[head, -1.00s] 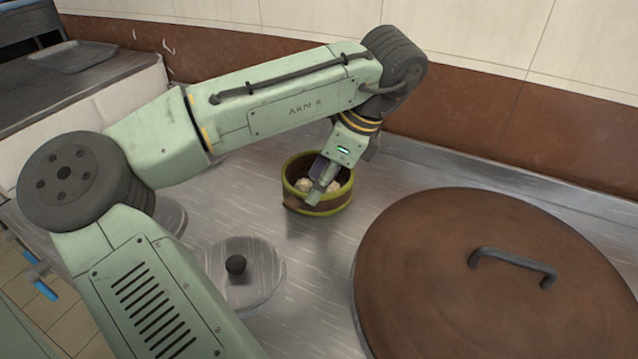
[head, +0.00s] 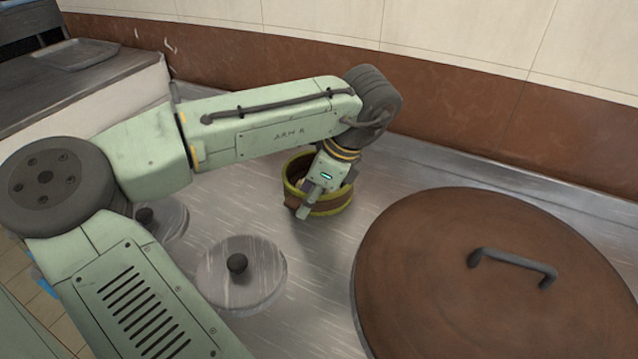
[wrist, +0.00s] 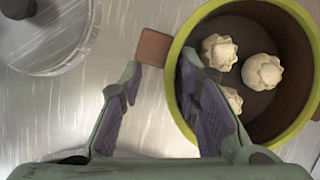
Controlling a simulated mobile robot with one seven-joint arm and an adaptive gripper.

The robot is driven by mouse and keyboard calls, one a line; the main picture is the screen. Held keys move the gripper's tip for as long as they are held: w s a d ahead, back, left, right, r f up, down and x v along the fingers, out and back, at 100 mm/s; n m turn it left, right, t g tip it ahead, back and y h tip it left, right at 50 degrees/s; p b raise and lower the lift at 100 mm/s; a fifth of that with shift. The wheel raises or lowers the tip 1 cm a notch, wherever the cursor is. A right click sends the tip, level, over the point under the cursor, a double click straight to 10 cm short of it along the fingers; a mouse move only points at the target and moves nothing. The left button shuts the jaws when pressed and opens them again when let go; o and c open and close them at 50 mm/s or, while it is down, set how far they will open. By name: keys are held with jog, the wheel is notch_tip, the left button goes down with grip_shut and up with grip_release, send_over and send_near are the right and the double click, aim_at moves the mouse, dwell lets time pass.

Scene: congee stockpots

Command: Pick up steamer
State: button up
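The steamer (head: 328,207) is a round brown tub with a yellow-green rim, standing on the metal counter. In the wrist view the steamer (wrist: 286,137) holds several pale buns, and a brown square handle (wrist: 152,47) sticks out from its left side. My gripper (wrist: 160,66) is open there, with one finger left of the handle and the other overlapping the rim. The handle lies between and just ahead of the fingertips. In the head view my gripper (head: 303,205) is at the steamer's near left side and hides part of it. I cannot tell whether it touches.
A glass lid with a black knob (head: 241,275) lies left of the steamer on the counter (head: 325,290). Another lid (head: 170,224) is partly behind my arm. A large brown pot lid (head: 450,300) fills the right. A wall (head: 500,110) stands behind.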

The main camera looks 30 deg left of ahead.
grip_shut()
dwell(0.5)
